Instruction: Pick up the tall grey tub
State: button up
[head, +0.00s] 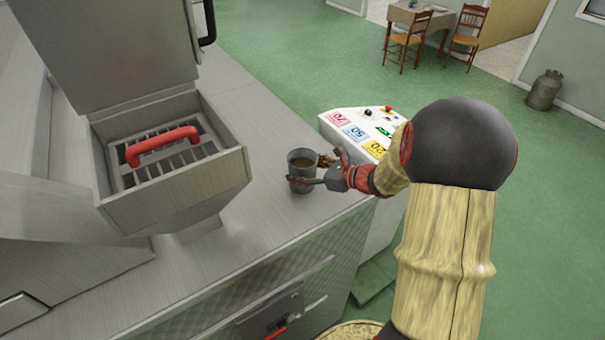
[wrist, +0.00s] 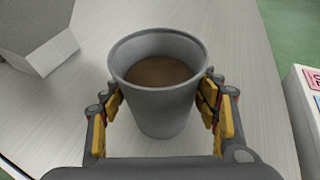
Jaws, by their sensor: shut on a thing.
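The tall grey tub (head: 301,164) stands upright on the grey metal counter, near its front right edge. In the wrist view the tub (wrist: 160,105) is centred, with a brown content inside below the rim. My gripper (head: 318,171) reaches it from the right, and its fingers lie on both sides of the tub. In the wrist view my gripper (wrist: 163,110) has its yellow-padded fingers against the left and right walls, shut on it. I cannot tell whether the tub's base is clear of the counter.
A metal hopper (head: 180,185) with a grille and red handle (head: 163,145) stands left of the tub. A control panel (head: 361,132) with coloured labels is to the right. The counter (head: 262,125) behind the tub is clear. A table and chairs stand far off.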

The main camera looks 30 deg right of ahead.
jog(key=shift+r, duration=0.1)
jog(key=shift+r, duration=0.55)
jog(key=r, duration=0.2)
jog(key=r+b, duration=0.1)
jog(key=shift+s+d, duration=0.3)
jog(key=w+r+b+v, duration=0.1)
jog(key=r+b+v, duration=0.1)
jog(key=v, duration=1.3)
jog(key=shift+r, duration=0.65)
jog(key=shift+s, duration=0.15)
